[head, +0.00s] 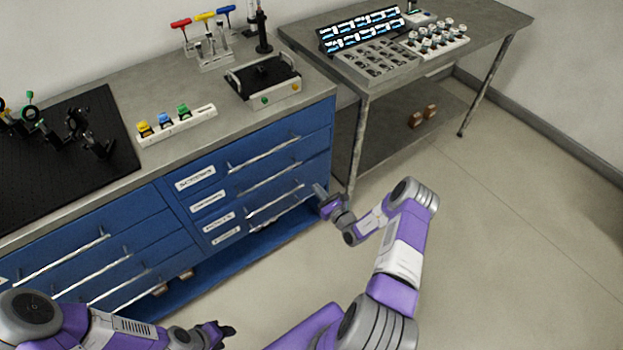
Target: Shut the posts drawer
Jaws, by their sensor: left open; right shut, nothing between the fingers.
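The blue cabinet's right column holds several labelled drawers with long bar handles. The top label (195,177) seems to read "SCREWS"; the lower labels are too small to read surely, so I cannot tell which is the posts drawer. The two lowest handles (275,203) appear close together; I cannot tell whether a drawer there stands slightly out. My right gripper (320,192) is shut and empty, near the right end of these lower handles; contact is unclear. My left gripper (227,331) is open and empty, low over the floor in front of the cabinet.
The grey worktop (130,95) carries a black breadboard (60,150), a white strip with coloured pieces (176,125) and a boxed device (263,80). A side table (475,40) with trays stands beyond the cabinet. The floor (500,220) at right is clear.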

